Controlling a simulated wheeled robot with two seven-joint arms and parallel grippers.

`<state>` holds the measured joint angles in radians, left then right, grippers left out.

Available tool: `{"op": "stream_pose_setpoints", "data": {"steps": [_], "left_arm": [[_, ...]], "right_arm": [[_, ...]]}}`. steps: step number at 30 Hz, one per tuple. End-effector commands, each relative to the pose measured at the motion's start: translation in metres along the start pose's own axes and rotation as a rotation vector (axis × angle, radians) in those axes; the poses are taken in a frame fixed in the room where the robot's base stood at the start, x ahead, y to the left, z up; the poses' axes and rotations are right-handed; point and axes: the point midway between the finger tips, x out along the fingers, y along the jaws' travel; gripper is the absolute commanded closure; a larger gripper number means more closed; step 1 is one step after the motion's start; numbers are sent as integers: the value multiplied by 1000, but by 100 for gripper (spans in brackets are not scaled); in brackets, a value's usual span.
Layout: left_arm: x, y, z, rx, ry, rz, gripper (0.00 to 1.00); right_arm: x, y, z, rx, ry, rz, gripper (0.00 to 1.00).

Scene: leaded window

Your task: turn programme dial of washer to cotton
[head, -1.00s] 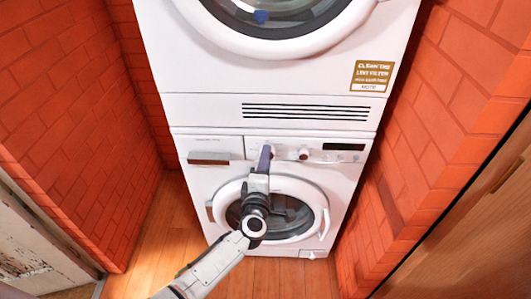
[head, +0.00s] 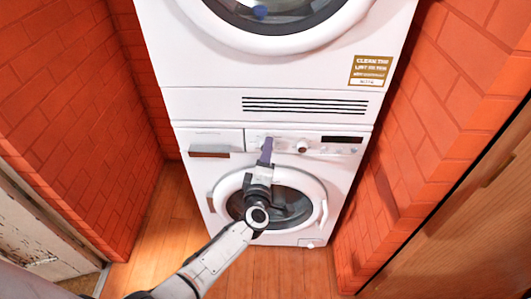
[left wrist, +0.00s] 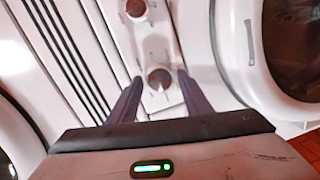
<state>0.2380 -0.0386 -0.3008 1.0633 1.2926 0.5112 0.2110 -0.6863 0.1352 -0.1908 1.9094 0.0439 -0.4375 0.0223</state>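The washer (head: 225,170) is the lower white machine, with a control panel along its top edge. One round knob (head: 302,146) stands clear on the panel; it also shows at the top of the left wrist view (left wrist: 136,9). A second knob (left wrist: 159,79) lies between the fingertips of my left gripper (left wrist: 160,80), with small gaps on both sides. I cannot tell which knob is the programme dial, and its markings are too small to read. In the head view my left gripper (head: 267,146) covers the second knob. My right gripper is not in view.
A white dryer (head: 200,70) with a vent grille (head: 305,107) stands on the washer. The washer has a drawer (head: 210,140) and a round door (head: 315,195). Brick walls (head: 65,115) (head: 445,100) close in on both sides. Wooden floor (head: 285,270) lies clear in front.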

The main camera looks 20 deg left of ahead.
Motion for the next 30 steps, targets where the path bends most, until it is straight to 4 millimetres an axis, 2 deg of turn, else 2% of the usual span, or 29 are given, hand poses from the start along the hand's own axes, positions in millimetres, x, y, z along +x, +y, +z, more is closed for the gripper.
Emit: {"op": "stream_pose_setpoints", "data": {"steps": [12, 17, 20, 30], "left_arm": [[0, 1, -1, -1, 1, 1, 46], [1, -2, -1, -32, 0, 5, 46], [1, -5, -1, -106, -6, 14, 46], [1, -10, 0, -519, -36, 57, 46]], "right_arm": [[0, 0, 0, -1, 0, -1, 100], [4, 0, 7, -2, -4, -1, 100], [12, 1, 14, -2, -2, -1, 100], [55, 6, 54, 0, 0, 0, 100]]}}
